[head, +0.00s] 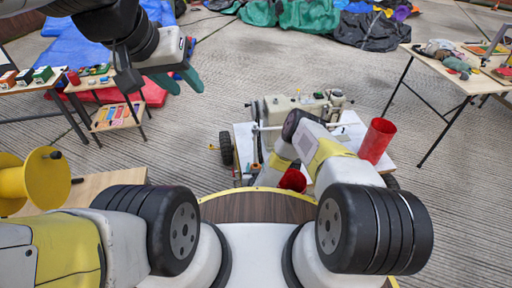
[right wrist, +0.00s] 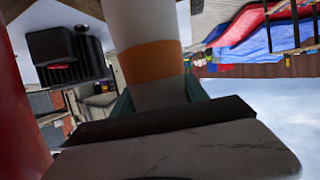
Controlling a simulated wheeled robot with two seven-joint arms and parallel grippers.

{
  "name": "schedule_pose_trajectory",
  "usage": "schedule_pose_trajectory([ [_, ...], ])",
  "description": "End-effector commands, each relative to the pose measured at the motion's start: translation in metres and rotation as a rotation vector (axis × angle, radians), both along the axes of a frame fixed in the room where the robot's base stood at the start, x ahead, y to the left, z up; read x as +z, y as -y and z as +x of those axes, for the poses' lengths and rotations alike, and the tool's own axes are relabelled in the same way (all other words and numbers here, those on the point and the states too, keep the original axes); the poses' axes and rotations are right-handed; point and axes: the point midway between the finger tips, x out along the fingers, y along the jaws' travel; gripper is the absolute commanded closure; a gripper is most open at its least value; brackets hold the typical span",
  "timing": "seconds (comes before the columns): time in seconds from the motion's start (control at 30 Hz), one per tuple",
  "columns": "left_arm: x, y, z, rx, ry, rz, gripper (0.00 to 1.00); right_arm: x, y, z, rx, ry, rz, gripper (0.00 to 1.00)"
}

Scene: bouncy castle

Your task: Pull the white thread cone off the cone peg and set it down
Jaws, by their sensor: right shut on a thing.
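In the right wrist view a white, tapering thing with an orange band, which looks like the thread cone (right wrist: 151,62), stands between the teal fingers of my right gripper (right wrist: 158,98). The gripper is shut on it. Its far end runs out of the picture and its near end is hidden behind the gripper body. The peg cannot be made out. In the head view my right arm reaches down over the sewing machine cart, and its own links hide the fingers. My left gripper (head: 180,79) hangs at the upper left, its teal fingers apart and empty.
A cream sewing machine (head: 300,106) stands on the wheeled cart. A red tube (head: 377,141) stands right of my forearm, and a red cup (head: 293,180) is below it. Tables stand left and right (head: 455,75). A large yellow spool (head: 47,181) is at the left. Open floor lies beyond the cart.

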Motion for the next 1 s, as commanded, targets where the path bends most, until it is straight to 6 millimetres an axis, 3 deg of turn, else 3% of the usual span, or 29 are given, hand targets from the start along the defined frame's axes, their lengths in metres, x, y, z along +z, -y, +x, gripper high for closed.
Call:
schedule_pose_trajectory([
  [0.53,0.0,0.0,0.0,0.0,0.0,0.0,0.64,0.006,0.0,0.001,0.0,0.002,0.0,1.0],
  [1.0,0.0,0.0,0.0,0.0,0.0,0.0,0.64,0.033,0.0,0.001,0.0,0.003,0.0,1.0],
])
